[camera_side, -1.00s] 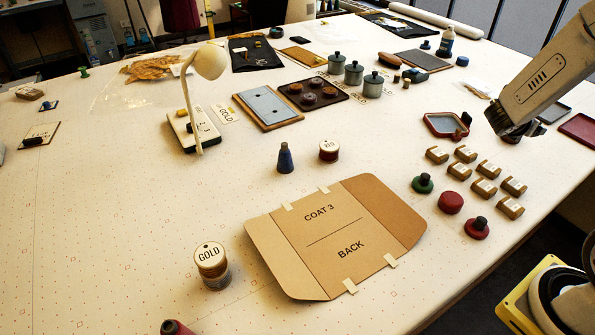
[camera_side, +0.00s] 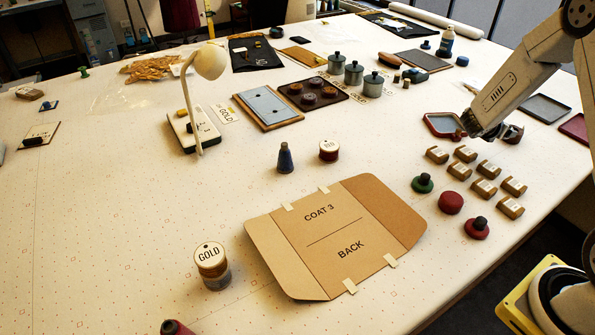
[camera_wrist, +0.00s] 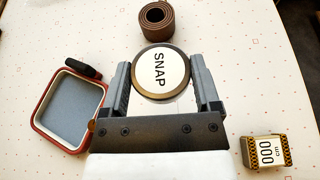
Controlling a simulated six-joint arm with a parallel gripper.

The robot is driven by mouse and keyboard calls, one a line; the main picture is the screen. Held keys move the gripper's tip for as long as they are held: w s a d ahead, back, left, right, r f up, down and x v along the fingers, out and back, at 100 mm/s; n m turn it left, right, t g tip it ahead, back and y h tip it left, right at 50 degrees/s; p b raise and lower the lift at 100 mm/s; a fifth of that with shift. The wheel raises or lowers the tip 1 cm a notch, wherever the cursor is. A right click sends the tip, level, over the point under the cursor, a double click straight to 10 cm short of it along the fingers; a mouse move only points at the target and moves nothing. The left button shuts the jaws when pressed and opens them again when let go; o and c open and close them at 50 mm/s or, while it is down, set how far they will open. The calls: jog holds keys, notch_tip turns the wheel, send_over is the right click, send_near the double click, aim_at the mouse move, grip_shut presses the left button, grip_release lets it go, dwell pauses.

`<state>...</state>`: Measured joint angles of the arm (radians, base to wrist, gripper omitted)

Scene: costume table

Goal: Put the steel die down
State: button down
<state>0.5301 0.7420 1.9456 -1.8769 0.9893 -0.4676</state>
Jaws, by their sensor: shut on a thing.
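The steel die (camera_wrist: 163,74) shows in the wrist view as a round piece with a white top marked SNAP and a dark bronze-coloured rim. My gripper (camera_wrist: 160,84) is shut on it, with a finger on each side. In the side view my gripper (camera_side: 470,131) is low over the right part of the table, by the red-rimmed tray (camera_side: 428,119). The die is hidden or not clear there. I cannot tell whether its underside touches the table.
Several wooden blocks (camera_side: 465,153) stand in front in the side view. A flat card (camera_side: 335,232) lies nearer.

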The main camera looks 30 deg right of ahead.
jog(key=shift+w, duration=0.1)
jog(key=shift+w+d+f, duration=0.2)
jog(key=shift+d+f, duration=0.05)
jog(key=shift+f, duration=1.6)
jog(key=shift+f, duration=0.6)
grip_release()
jog(key=shift+a, duration=0.1)
jog(key=shift+r, duration=0.7)
jog(key=v, duration=1.2)
jog(key=shift+f, duration=0.2)
